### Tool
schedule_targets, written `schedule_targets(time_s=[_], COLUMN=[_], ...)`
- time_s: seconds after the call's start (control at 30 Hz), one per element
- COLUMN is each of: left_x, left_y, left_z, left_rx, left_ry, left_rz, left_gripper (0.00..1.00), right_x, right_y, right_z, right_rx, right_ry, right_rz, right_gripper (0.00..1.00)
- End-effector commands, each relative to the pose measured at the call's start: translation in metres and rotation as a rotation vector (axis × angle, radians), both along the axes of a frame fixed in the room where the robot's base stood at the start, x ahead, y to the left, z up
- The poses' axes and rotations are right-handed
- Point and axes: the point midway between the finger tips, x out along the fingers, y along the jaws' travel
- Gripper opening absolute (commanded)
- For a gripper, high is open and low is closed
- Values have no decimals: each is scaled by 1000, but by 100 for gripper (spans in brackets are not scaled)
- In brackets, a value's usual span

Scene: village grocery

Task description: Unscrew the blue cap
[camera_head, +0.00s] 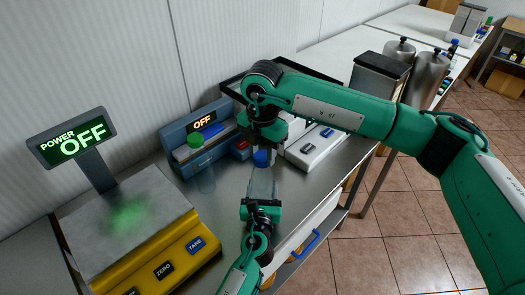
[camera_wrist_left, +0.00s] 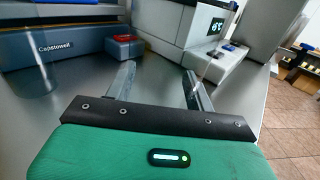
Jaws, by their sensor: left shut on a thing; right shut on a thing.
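The blue cap (camera_head: 261,158) sits on top of an upright clear bottle (camera_head: 262,182), near the middle of the steel counter. My right gripper (camera_head: 266,150) reaches down from above and is shut on the cap, partly hiding it. My left gripper (camera_head: 262,200) comes from below and is shut on the clear bottle's body. In the left wrist view its two fingers (camera_wrist_left: 158,82) stand apart, and the transparent bottle between them is hard to make out.
A second clear bottle with a green cap (camera_head: 195,140) stands to the left. Behind are a blue device (camera_head: 186,130) reading OFF and a white device (camera_head: 314,150). A yellow scale (camera_head: 165,262) fills the left front. The counter's front edge lies close on the right.

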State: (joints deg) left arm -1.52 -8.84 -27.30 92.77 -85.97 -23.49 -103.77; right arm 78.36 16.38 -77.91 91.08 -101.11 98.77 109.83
Motion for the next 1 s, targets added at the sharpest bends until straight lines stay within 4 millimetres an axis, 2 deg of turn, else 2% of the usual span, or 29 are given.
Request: schedule_targets(time_s=[1.0], left_x=[0], left_y=[0], left_z=[0], left_rx=[0], left_ry=[0], left_rz=[-1], left_gripper=[0], right_x=[0], right_y=[0], right_z=[1], right_rx=[0], right_ry=[-2], right_rz=[1619], right_gripper=[10])
